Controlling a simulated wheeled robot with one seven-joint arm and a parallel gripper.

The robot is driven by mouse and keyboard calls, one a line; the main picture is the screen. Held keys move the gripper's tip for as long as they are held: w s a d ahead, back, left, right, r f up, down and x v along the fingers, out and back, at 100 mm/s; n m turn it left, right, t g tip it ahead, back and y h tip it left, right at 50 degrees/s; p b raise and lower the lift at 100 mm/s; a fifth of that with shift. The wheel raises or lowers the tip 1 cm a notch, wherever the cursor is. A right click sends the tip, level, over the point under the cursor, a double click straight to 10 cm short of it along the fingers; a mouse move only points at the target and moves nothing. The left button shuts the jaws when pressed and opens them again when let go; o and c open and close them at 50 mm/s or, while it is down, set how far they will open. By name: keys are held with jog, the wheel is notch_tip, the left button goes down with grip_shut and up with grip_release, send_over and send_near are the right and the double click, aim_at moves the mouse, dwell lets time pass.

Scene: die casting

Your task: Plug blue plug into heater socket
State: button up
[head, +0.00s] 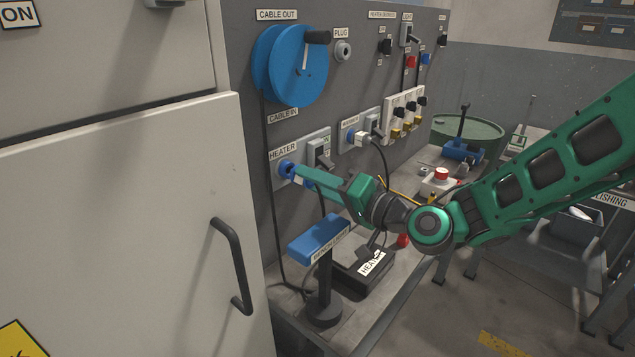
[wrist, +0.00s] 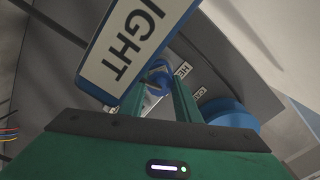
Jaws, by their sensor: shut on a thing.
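The heater socket (head: 286,167) is a blue round fitting on a light plate beside the HEATER label, on the grey panel. My gripper (head: 303,178) is shut on the blue plug (head: 308,184) right at this socket. The plug is mostly hidden by the green fingers, and I cannot tell how far it sits in the socket. In the wrist view, blue and white parts of the plug and socket (wrist: 157,72) show between the fingertips of my gripper (wrist: 160,88). The HEATER label (wrist: 184,70) is just beside them.
A blue-headed stand (head: 320,238) rises just below my gripper; its LIGHT label (wrist: 128,48) looms large in the wrist view. A black heater box (head: 362,275) is on the bench. A blue cable reel (head: 298,65) is above. A second plugged socket (head: 356,135) is to the right.

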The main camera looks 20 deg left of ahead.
jog(key=shift+x, duration=1.2)
jog(key=o, duration=1.2)
jog(key=v, duration=1)
jog(key=shift+s+d, duration=0.1)
jog(key=shift+d, duration=0.3)
